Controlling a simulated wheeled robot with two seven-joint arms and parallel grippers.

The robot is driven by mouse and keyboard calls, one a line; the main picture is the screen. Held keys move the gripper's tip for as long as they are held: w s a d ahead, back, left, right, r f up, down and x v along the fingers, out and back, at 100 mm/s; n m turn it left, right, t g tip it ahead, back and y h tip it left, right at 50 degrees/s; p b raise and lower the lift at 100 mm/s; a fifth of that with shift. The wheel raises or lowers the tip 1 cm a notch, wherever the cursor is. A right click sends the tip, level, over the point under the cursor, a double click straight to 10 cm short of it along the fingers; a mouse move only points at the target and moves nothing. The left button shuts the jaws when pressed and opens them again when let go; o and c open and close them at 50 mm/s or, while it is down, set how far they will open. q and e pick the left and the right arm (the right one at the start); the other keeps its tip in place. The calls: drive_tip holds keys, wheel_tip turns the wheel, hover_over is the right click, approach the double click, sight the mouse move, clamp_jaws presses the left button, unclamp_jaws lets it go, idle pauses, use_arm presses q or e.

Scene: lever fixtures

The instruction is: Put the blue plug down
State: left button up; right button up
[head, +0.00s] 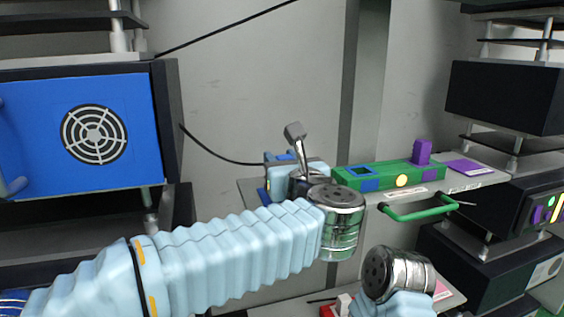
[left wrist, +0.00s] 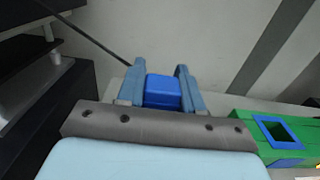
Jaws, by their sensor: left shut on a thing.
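The blue plug (left wrist: 163,92) is between the two blue-grey fingers of my left gripper (left wrist: 160,78), which is shut on it. In the head view my left gripper (head: 279,160) is beyond my wrist, just left of the green box (head: 395,174), and partly hidden. The green box has a blue-framed square opening (head: 361,171) on top; this also shows right of the gripper in the left wrist view (left wrist: 276,133). I cannot tell whether the plug touches the surface below. Part of my right arm shows at the bottom, its gripper not visible.
A purple block (head: 422,152) stands at the right end of the green box. A green handle (head: 412,211) sticks out in front. A purple square (head: 465,167) lies on the grey shelf (head: 480,182) at right. A blue panel with a fan grille (head: 130,140) is at left.

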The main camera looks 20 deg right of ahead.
use_arm(q)
drive_tip(key=shift+f+b, duration=0.25)
drive_tip(key=shift+b, duration=0.05)
drive_tip(key=o, duration=1)
drive_tip(key=shift+r, duration=0.1)
drive_tip(key=shift+r+p, duration=0.2)
drive_tip(key=shift+p, duration=0.1)
drive_tip(key=s+b, duration=0.2)
drive_tip(key=s, duration=1)
drive_tip(key=shift+d, duration=0.2)
